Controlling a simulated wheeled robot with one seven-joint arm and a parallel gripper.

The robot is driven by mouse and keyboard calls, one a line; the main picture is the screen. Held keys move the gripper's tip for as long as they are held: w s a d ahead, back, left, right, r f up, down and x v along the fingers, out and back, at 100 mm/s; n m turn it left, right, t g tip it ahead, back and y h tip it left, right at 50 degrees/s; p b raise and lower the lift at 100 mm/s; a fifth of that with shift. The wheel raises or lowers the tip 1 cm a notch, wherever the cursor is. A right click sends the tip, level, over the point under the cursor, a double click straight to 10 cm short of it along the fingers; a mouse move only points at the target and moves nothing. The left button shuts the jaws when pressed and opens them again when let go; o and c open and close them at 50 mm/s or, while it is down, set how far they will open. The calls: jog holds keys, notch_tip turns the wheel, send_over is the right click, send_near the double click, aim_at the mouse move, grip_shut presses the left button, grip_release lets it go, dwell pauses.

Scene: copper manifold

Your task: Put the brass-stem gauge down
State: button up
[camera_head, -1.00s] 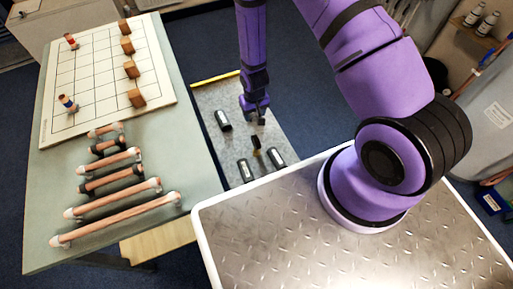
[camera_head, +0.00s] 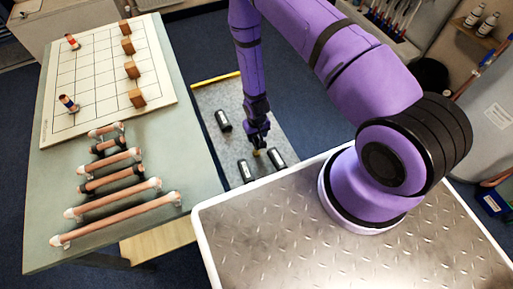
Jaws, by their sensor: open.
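My gripper (camera_head: 258,143) is open and points down low over the speckled grey surface beside the table. A small piece with a brass-coloured bit (camera_head: 257,152), which seems to be the brass-stem gauge, shows just under the fingertips. The fingers hide most of it, and I cannot tell whether they touch it.
Dark cylinders lie on the grey surface (camera_head: 205,98): one at the back left (camera_head: 223,120), one at the front left (camera_head: 245,171), one close right (camera_head: 277,158). The green table (camera_head: 185,165) on the left bears copper pipes (camera_head: 115,217) and a gridded board (camera_head: 85,70).

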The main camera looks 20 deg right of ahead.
aim_at(257, 138)
jog(key=shift+f, duration=2.15)
grip_shut()
